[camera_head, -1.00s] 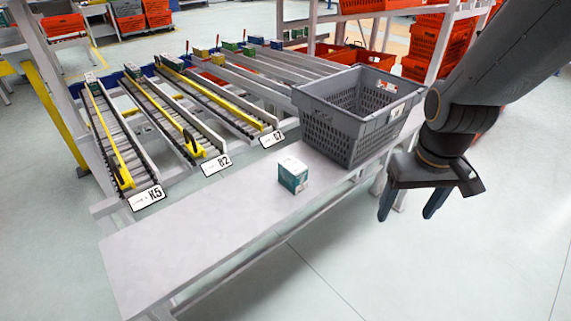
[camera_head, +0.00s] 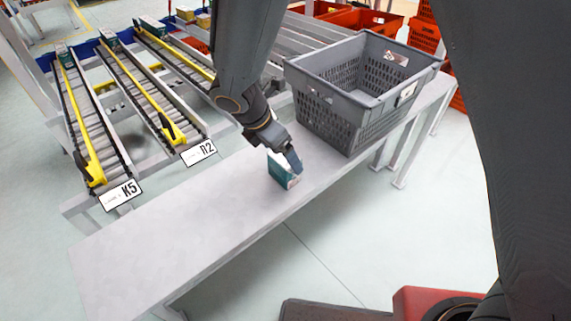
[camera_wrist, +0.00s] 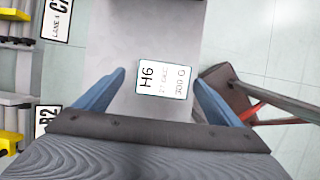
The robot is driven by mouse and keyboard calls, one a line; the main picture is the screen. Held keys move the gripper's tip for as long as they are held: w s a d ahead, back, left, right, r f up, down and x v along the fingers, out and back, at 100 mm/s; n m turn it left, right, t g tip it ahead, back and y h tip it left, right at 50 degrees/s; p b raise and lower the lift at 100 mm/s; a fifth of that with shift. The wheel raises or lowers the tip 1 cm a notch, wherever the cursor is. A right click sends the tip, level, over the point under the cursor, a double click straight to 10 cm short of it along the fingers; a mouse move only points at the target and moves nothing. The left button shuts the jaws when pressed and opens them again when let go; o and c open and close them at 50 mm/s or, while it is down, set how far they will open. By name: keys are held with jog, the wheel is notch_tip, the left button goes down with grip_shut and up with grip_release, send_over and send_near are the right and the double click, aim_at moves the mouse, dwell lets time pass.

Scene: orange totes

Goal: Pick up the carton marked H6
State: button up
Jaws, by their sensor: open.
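The carton marked H6 (camera_wrist: 163,80) lies on the grey bench, its white labelled top facing up in the wrist view. In the head view the carton (camera_head: 284,175) is a small teal and white box, partly covered by my gripper. My gripper (camera_head: 287,165) is open and points down over the carton. In the wrist view its two blue fingers (camera_wrist: 162,90) stand apart, one left and one right of the carton, with gaps on both sides. Nothing is held between the fingers. I cannot tell how far the fingertips are above the bench.
A grey crate (camera_head: 333,112) stands on the bench (camera_head: 165,235) just right of the carton. The left part of the bench is clear.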

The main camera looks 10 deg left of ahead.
jog(key=shift+s+p+x, duration=0.15)
jog(key=shift+p+x, duration=0.3)
jog(key=shift+x, duration=1.25)
jog(key=shift+s+p+x, duration=0.1)
jog(key=shift+p+x, duration=0.3)
jog(key=shift+x, duration=1.35)
jog(key=shift+d, duration=0.1)
jog(key=c, duration=1.3)
